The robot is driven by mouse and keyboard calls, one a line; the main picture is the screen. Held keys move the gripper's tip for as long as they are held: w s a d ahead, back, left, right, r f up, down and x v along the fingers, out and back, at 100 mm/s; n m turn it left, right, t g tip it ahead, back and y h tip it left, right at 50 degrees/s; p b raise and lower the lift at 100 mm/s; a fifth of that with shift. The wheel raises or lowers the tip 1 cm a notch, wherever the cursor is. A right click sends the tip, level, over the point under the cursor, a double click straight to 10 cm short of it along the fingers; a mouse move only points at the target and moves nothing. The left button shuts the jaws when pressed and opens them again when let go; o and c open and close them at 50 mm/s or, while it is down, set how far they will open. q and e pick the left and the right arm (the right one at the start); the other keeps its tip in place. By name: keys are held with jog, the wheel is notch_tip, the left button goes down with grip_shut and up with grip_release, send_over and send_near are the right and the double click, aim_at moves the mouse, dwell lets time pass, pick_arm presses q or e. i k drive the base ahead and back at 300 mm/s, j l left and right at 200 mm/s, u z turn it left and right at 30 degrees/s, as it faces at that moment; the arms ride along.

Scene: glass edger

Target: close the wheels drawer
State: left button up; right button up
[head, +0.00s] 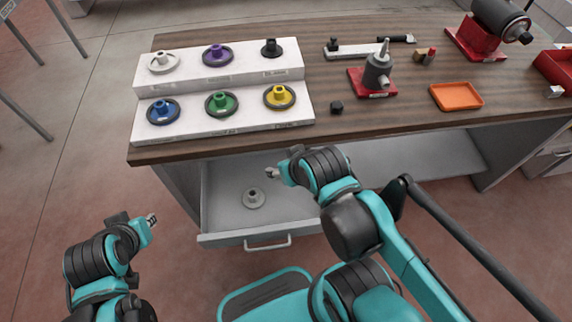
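The wheels drawer (222,213) is pulled out below the table's front edge, left of centre. Its grey front has a handle (268,243) facing me. One grey wheel (254,198) lies on the drawer floor. My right gripper (271,173) is above the drawer's right part, near the table edge, apart from the handle. Its fingers are small, and I cannot tell whether they are open or shut. My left gripper (152,218) is left of the drawer, apart from it; its fingertips look close together but too small to judge.
A white stepped rack (222,84) with several coloured wheels stands on the wooden table (330,140). A red-based tool (375,75), an orange tray (456,96) and a small black block (336,107) are to the right. Open floor lies left of the drawer.

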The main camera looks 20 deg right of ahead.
aim_at(286, 212)
jog(key=k+l, duration=0.3)
jog(key=k+l+z, duration=0.15)
jog(key=l, duration=0.3)
jog(key=l+z, duration=0.1)
jog(key=l, duration=0.35)
jog(key=k+l+z, duration=0.15)
jog(key=l, duration=0.35)
